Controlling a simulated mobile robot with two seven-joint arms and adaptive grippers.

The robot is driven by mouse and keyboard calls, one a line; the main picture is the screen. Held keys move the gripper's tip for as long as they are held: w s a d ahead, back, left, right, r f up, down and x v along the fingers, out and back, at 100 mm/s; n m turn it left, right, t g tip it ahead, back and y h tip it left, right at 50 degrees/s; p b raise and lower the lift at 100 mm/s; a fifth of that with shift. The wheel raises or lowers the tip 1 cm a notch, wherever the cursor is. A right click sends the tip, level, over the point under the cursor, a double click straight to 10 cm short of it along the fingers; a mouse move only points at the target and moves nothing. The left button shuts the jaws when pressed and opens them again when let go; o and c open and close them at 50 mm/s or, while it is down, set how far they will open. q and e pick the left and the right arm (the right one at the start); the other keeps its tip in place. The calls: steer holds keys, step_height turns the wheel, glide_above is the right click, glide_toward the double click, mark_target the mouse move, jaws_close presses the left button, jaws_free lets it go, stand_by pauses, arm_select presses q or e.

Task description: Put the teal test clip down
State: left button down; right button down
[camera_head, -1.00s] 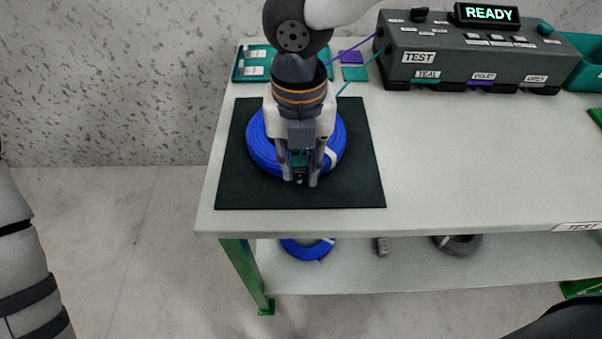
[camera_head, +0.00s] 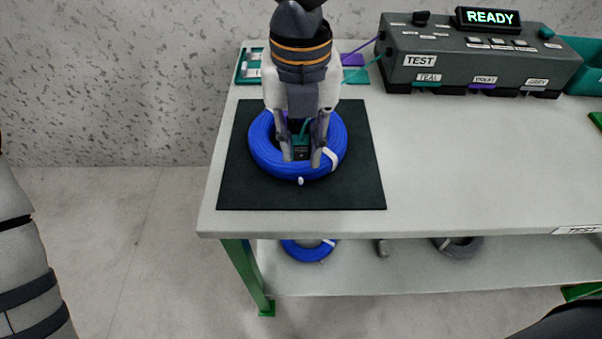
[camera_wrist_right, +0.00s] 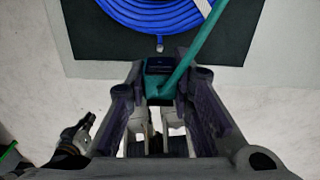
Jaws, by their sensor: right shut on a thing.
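The teal test clip (camera_head: 301,143) is between the fingers of my right gripper (camera_head: 302,158), above the blue cable coil (camera_head: 266,157). In the right wrist view the clip (camera_wrist_right: 158,84) sits between the fingertips, with its teal lead (camera_wrist_right: 200,50) running up to the right. The blue coil (camera_wrist_right: 160,14) lies flat on a dark mat (camera_head: 350,192) and has white ties. A small pale cable end (camera_head: 300,181) shows at the coil's near edge. My right gripper is shut on the clip. My left gripper is not in view.
The grey test box (camera_head: 470,58) reads READY at the back of the table, with teal, violet and grey labels. A teal tray (camera_head: 243,67) and a violet pad (camera_head: 353,60) lie at the back left. The table right of the mat is clear. Coils lie on the lower shelf.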

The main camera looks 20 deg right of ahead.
stand_by(0.5)
